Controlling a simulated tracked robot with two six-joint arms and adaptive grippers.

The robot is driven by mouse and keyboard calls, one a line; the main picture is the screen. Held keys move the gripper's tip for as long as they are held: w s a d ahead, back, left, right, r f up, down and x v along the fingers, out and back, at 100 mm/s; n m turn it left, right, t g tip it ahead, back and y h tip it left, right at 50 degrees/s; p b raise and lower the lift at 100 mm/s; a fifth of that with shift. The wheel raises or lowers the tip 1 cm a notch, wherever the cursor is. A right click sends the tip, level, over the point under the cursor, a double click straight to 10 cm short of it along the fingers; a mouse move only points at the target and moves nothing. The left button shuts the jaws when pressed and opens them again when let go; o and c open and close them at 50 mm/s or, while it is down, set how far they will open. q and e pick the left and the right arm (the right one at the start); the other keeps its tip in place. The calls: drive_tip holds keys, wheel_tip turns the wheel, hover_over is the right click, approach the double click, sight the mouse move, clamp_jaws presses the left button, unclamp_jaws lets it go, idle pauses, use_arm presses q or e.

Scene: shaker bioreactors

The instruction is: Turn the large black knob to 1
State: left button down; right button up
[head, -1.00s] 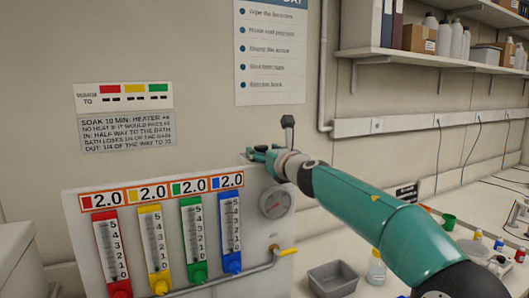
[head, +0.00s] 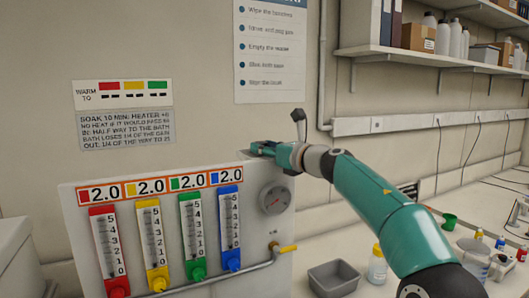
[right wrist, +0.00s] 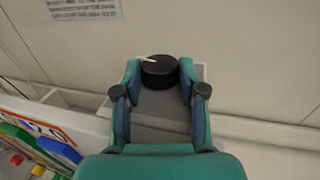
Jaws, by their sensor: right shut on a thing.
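The large black knob (right wrist: 160,72) stands on the grey top of the panel housing in the right wrist view. A white pointer mark on its top points to the left. My right gripper (right wrist: 158,82) has its two fingers on either side of the knob and is shut on it. In the head view the right gripper (head: 262,149) is at the top right corner of the panel (head: 76,240); the knob cannot be made out there. No scale numbers show around the knob. My left gripper is not in view.
The panel carries several coloured flow tubes reading 2.0, a round gauge (head: 274,198) and a yellow-handled valve (head: 287,249). A grey bin (head: 334,278) and a bottle (head: 377,268) stand right of it. Wall signs (head: 125,131) hang behind.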

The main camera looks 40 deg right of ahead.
idle(0.3)
drive_tip(key=o, duration=1.1)
drive_tip(key=shift+s, duration=0.15)
drive_tip(key=s, duration=1.1)
drive_tip(key=shift+s+a, duration=0.2)
drive_tip(key=shift+s, duration=0.15)
